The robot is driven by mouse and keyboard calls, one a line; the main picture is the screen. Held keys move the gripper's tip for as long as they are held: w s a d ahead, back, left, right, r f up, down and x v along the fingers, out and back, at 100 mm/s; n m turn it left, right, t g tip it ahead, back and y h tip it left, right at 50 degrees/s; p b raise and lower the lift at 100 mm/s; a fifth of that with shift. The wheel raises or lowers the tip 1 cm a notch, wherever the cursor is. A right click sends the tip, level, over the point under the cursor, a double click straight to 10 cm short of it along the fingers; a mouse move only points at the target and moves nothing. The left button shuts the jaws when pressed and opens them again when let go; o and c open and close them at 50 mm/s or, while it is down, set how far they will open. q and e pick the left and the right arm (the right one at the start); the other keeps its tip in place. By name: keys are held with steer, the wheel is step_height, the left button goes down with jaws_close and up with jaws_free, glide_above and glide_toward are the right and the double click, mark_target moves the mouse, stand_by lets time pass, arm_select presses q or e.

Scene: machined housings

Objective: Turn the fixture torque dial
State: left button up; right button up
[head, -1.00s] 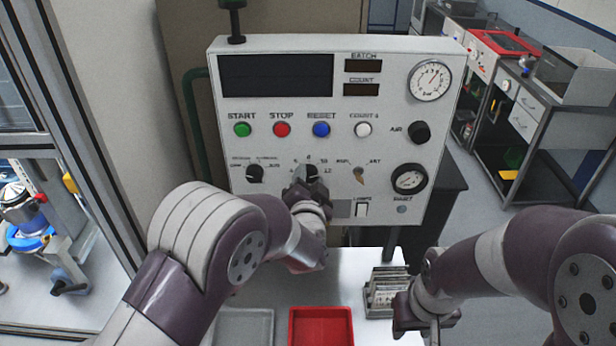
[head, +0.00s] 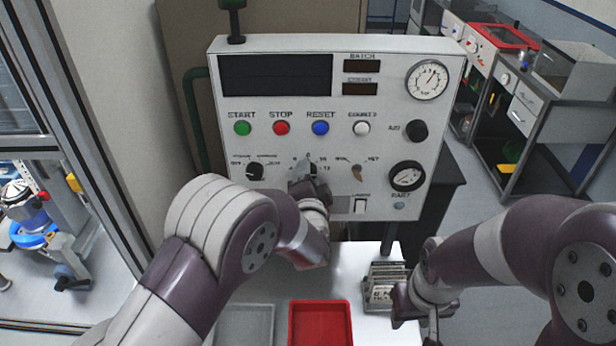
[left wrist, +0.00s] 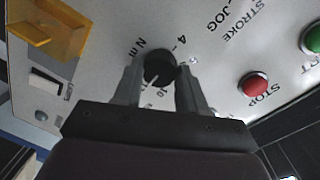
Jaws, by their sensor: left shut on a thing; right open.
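The torque dial is a round black knob with a white pointer line, seen in the left wrist view (left wrist: 158,68) with the marks "Nm", "4" and "10" around it. In the head view the dial (head: 311,170) is mostly hidden by my left gripper (head: 303,182), at the lower middle of the white panel (head: 290,98). In the left wrist view my left gripper (left wrist: 160,84) has one finger on each side of the knob and is shut on it. My right gripper (head: 424,318) is open and empty, low over the table beside a rack; its fingers show poorly.

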arm_select(q)
steer(key=o, duration=1)
steer(key=shift+o, duration=0.2)
steer(key=shift+s+d, duration=0.1)
steer(key=s+r+b, duration=0.1)
steer(key=s+b, duration=0.3)
steer(key=s, duration=0.8)
steer(key=shift+s+b, duration=0.3)
steer(key=shift+b, duration=0.05)
steer(key=shift+r, duration=0.1)
